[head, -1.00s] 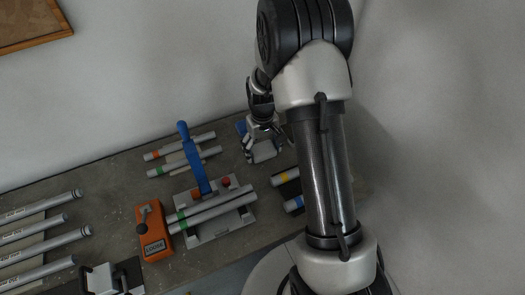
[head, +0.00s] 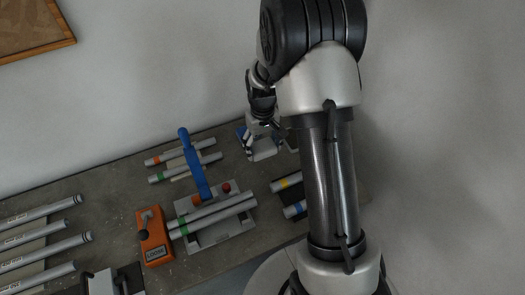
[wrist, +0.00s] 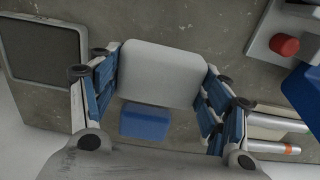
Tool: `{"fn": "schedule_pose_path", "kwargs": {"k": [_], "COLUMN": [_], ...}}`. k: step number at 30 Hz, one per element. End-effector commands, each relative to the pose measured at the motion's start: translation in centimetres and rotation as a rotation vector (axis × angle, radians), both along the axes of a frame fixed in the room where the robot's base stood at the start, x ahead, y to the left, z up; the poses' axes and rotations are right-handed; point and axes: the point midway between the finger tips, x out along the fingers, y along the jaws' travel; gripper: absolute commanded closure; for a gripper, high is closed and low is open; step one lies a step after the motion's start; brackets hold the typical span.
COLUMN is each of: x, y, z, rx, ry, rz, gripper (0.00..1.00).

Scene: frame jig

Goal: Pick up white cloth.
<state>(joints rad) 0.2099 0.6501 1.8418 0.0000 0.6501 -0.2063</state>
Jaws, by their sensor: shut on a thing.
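The white cloth (wrist: 160,73) is a pale, rounded block-like pad in the wrist view, between the two blue-padded fingers of my gripper (wrist: 160,92). The fingers touch its left and right sides, so my gripper is shut on it. In the head view the cloth (head: 264,151) shows small below my gripper, near the back of the bench. I cannot tell from these views how far it is above the bench. A blue block (wrist: 145,122) shows just below the cloth in the wrist view.
A jig with a blue lever (head: 195,165) and clamped tubes stands left of my gripper. An orange box (head: 154,238) stands beside it. Loose tubes lie behind the jig and at right (head: 287,182). A dark tray (wrist: 43,52) shows in the wrist view. The wall is close behind the bench.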

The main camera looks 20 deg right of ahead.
Motion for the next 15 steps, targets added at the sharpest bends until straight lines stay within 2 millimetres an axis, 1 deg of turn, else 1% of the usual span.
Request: {"fn": "schedule_pose_path", "kwargs": {"k": [1, 6, 12, 15], "x": [0.1, 0.2, 0.1, 0.1], "y": [0.0, 0.0, 0.0, 0.0], "z": [1.7, 6.2, 10.8, 12.5], "rx": [-0.001, -0.001, -0.001, -0.001], "ry": [-0.006, -0.007, -0.004, -0.004], "rz": [0.0, 0.0, 0.0, 0.0], "gripper": [0.5, 0.5, 0.5, 0.5]}}
